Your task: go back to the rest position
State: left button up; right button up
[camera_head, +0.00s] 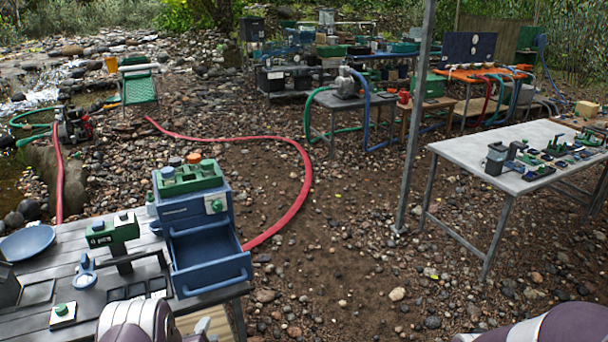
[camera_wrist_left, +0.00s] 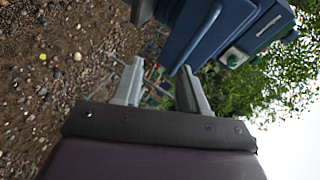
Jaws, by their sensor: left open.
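My left arm comes in at the bottom of the head view, in front of the wooden table (camera_head: 60,262). In the left wrist view my left gripper (camera_wrist_left: 159,88) has its two grey fingers spread apart with nothing between them. The blue drawer cabinet (camera_head: 225,214) stands on the table's right end, and its drawer (camera_head: 212,281) is pulled out and looks empty. The cabinet's blue body (camera_wrist_left: 215,30) shows close beyond the fingers in the left wrist view. A part of my right arm shows at the lower right of the head view; its gripper does not show.
A blue plate (camera_head: 27,242), a green-topped stand (camera_head: 112,230) and a small green-button box (camera_head: 63,314) are on the table. A metal post (camera_head: 414,120) and a grey table (camera_head: 500,160) stand to the right. A red hose (camera_head: 300,190) crosses the open pebbly ground.

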pick_arm(q)
jog(key=s+d+f+n+g, duration=0.2)
jog(key=s+f+n+g, duration=0.2)
jog(key=s+n+g, duration=0.35)
jog(key=s+d+r+n+g+h, duration=0.1)
jog(key=s+d+r+n+g, duration=0.1)
jog(key=s+d+r, duration=0.2)
jog(key=s+d+r+n+g+h, duration=0.1)
jog(key=s+d+r+n+g, duration=0.2)
jog(key=s+r, duration=0.6)
notch_tip(320, 180, up, 4)
jog(key=shift+s+d+r, duration=0.15)
jog(key=shift+s+d, duration=0.25)
jog(key=shift+d, duration=0.45)
jog(key=shift+s, duration=0.1)
